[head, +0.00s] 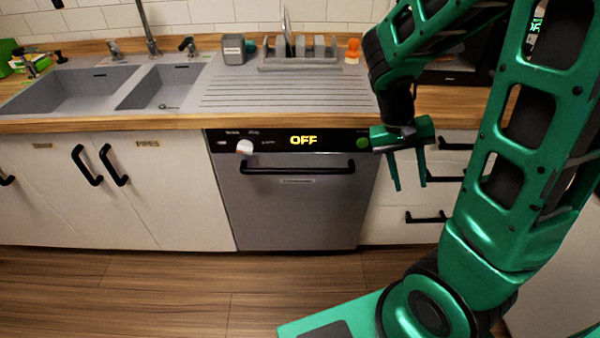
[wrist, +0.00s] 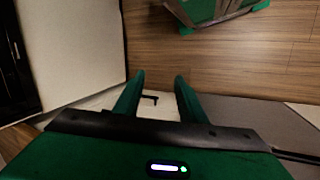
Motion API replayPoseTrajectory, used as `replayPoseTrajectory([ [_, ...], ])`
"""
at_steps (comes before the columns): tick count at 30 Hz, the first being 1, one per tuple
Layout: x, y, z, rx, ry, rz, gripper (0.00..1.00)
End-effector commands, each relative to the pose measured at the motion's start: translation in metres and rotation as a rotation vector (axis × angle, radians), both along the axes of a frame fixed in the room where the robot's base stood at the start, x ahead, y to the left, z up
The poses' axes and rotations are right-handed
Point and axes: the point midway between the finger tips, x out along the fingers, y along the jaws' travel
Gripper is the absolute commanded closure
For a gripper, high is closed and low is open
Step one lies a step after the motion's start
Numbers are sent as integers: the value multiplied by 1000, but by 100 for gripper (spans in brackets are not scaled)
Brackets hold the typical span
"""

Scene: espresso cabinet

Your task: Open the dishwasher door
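The dishwasher (head: 297,205) is a grey front under the counter in the middle of the head view. Its door is shut, and its black panel reads OFF, with a white knob at left and a green button at right. A black bar handle (head: 297,168) runs across the top of the door. My gripper (head: 409,186) hangs fingers down to the right of the dishwasher, in front of the drawers. Its two fingers are apart with nothing between them. The open fingers also show in the wrist view (wrist: 159,80).
White drawers (head: 425,192) with black handles stand right of the dishwasher. White cabinet doors (head: 110,190) stand left of it. The counter (head: 130,125) above holds a grey double sink and a dish rack (head: 300,58). The wooden floor (head: 170,290) before the dishwasher is clear.

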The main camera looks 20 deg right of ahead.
Motion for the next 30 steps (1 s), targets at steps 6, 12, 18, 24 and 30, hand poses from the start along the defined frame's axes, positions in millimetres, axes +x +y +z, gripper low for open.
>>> replayPoseTrajectory([
  [6,40,11,-35,-176,66,86,63],
  [12,74,25,-65,-355,90,180,63],
  [18,105,46,-93,-545,83,299,63],
  [24,135,73,-119,-739,42,441,63],
  [30,161,107,-142,-932,-31,601,63],
])
